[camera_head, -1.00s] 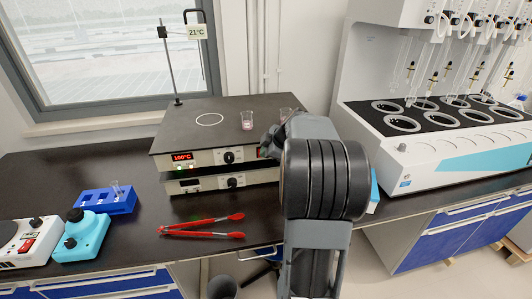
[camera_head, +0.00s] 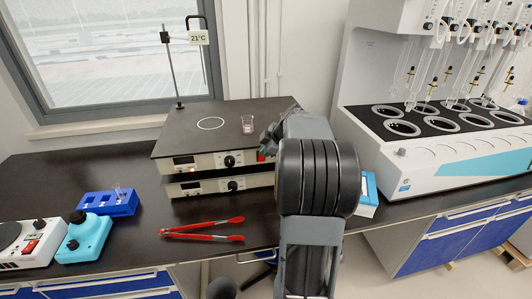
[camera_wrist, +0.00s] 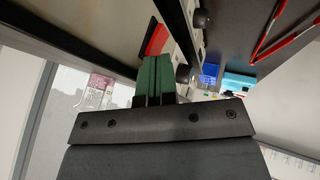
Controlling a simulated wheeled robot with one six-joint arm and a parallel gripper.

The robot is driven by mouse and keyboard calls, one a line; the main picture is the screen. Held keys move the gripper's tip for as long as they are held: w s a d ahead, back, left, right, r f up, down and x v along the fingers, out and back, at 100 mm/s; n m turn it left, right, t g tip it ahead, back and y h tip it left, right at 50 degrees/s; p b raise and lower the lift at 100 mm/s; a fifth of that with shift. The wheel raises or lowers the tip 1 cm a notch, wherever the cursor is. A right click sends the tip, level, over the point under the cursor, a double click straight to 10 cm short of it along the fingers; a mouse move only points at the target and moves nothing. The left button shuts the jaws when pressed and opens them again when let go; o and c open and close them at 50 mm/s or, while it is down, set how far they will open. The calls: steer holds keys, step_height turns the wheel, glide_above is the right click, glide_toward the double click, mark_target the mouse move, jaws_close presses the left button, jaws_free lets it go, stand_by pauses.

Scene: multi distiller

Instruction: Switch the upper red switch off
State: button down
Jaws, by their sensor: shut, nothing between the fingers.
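Two flat heating units are stacked on the dark bench. The upper unit (camera_head: 205,161) has a dark display (camera_head: 184,161) and a black knob (camera_head: 229,161). Its red switch (camera_head: 261,156) shows as a small red patch beside my arm, partly hidden. In the wrist view the red switch (camera_wrist: 156,40) is just beyond my fingertips. My gripper (camera_wrist: 155,62) is shut and empty, its green fingers together and close to the switch; I cannot tell whether they touch it. In the head view my gripper (camera_head: 268,141) is at the right front of the upper unit.
The lower unit (camera_head: 212,187) is directly beneath. Red tongs (camera_head: 203,230) lie in front, a blue rack (camera_head: 108,203) stands left, and a large distiller (camera_head: 440,140) stands right.

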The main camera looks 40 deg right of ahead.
steer(key=shift+s+a+f+b, duration=0.1)
steer(key=shift+s+b, duration=0.15)
steer(key=shift+b, duration=0.1)
steer(key=a+b+v, duration=0.1)
steer(key=v, duration=1.1)
steer(key=shift+s+b, duration=0.25)
steer(key=shift+b, duration=0.05)
steer(key=shift+f, duration=0.15)
